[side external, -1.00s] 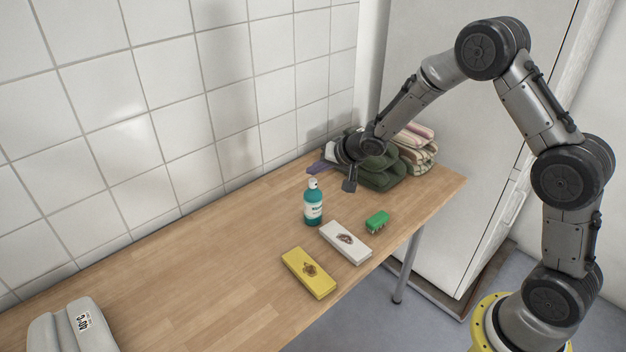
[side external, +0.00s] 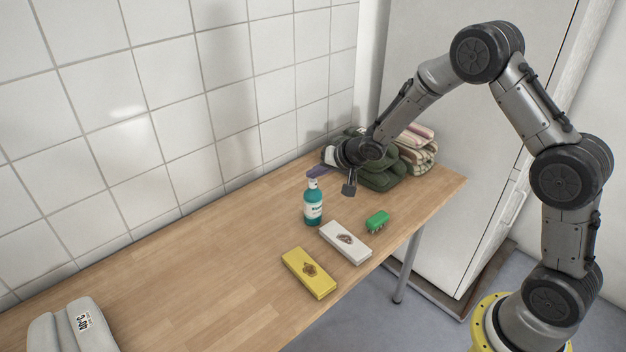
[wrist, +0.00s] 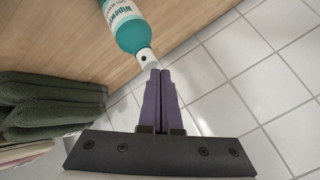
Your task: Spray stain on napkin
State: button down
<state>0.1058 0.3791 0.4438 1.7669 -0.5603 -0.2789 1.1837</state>
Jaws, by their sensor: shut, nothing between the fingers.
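A teal spray bottle (side external: 313,208) with a white top stands upright on the wooden table. It also shows in the wrist view (wrist: 125,25), just ahead of the fingertips. A folded white napkin (side external: 334,246) with a brown stain (side external: 345,239) lies in front and to the right of it. A folded yellow napkin (side external: 318,285), also with a brown mark, lies nearer the front edge. My gripper (side external: 312,174) is by the bottle's top. In the wrist view its purple fingers (wrist: 158,74) are together and empty, with the tips close to the white top; I cannot tell whether they touch.
A green brush (side external: 377,221) lies right of the white napkin. Dark green folded towels (side external: 381,181) and striped ones (side external: 418,150) are piled at the far end. The tiled wall runs behind; the table's left middle is clear.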

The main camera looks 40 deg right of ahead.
jog(key=shift+f, duration=0.35)
jog(key=shift+r, duration=0.15)
dwell(0.3)
jog(key=shift+r, duration=0.85)
jog(key=shift+r, duration=0.1)
notch_tip(320, 180, up, 6)
jog(key=shift+f, duration=0.1)
dwell(0.7)
